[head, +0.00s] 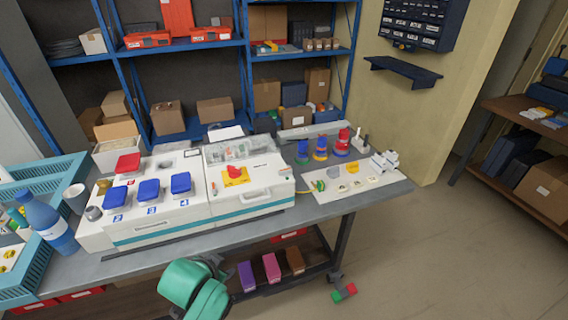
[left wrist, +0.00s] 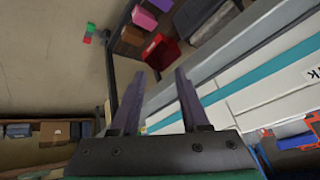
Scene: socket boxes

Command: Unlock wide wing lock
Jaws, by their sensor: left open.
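A red wing-shaped knob (head: 236,171) sits on a yellow plate on top of the right white box (head: 262,204), which has a teal stripe along its front. I take this knob for the wing lock; how it is turned is too small to tell. My left arm comes in at the bottom of the head view, in front of the table and well below the knob. In the left wrist view my left gripper (left wrist: 168,74) is open, with nothing between its dark fingers. The white box front (left wrist: 240,103) is to their right there; the knob is out of that view. My right gripper is not in view.
The left white box (head: 150,226) carries blue and red blocks on top. A blue bottle (head: 46,219) and a teal crate (head: 68,166) stand at the left. Small coloured parts stand on the table's right (head: 395,191). A lower shelf holds several coloured bins (head: 271,267).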

